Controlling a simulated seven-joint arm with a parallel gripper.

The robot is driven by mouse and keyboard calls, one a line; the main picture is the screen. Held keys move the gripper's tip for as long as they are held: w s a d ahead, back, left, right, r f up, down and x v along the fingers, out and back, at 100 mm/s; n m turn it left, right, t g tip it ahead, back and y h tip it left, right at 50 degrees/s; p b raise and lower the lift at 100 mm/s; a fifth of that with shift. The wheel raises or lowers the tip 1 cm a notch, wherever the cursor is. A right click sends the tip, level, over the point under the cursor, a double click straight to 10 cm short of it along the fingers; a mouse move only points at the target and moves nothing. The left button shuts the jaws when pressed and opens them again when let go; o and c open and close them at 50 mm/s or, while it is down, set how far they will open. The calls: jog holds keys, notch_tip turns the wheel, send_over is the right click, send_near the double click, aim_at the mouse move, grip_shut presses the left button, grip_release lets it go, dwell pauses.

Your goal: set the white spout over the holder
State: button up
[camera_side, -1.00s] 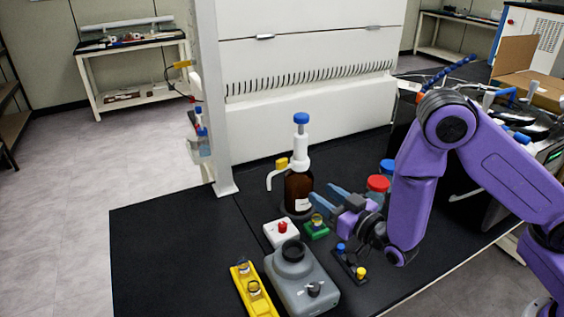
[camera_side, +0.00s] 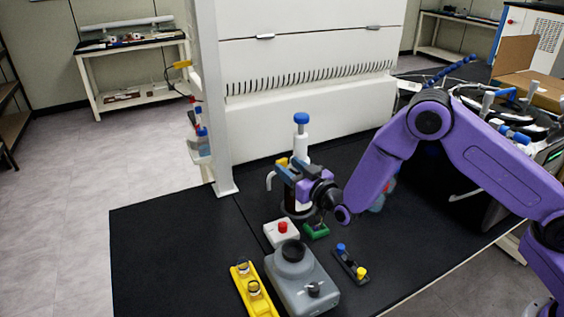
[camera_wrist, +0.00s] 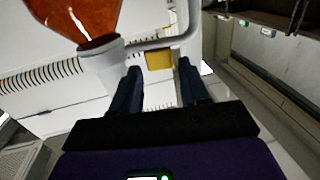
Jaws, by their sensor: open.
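The dispenser bottle stands upright on the black bench, with a white neck and a blue-topped plunger (camera_side: 301,120). Its amber body (camera_wrist: 75,15) shows in the wrist view and is mostly hidden behind my gripper in the side view. The white spout (camera_side: 269,181) points left and bends down; in the wrist view its tube (camera_wrist: 165,42) runs right from the neck. A yellow block (camera_wrist: 158,60) on the spout lies between my fingertips, with gaps at both sides. My gripper (camera_side: 287,168) is open at spout height. The green holder (camera_side: 316,231) sits low on the bench, partly hidden by my wrist.
A white box with a red button (camera_side: 282,232) and a grey device (camera_side: 301,282) stand in front of the bottle. A yellow rack (camera_side: 252,291) lies left, a small dark rack (camera_side: 350,265) right. A white post (camera_side: 212,100) rises behind. The bench's left part is clear.

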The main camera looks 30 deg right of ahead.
aim_at(284, 163)
jog(key=shift+w+a, duration=0.2)
jog(key=shift+w, duration=0.8)
jog(key=shift+w+a, duration=0.15)
jog(key=shift+w, duration=0.8)
grip_shut()
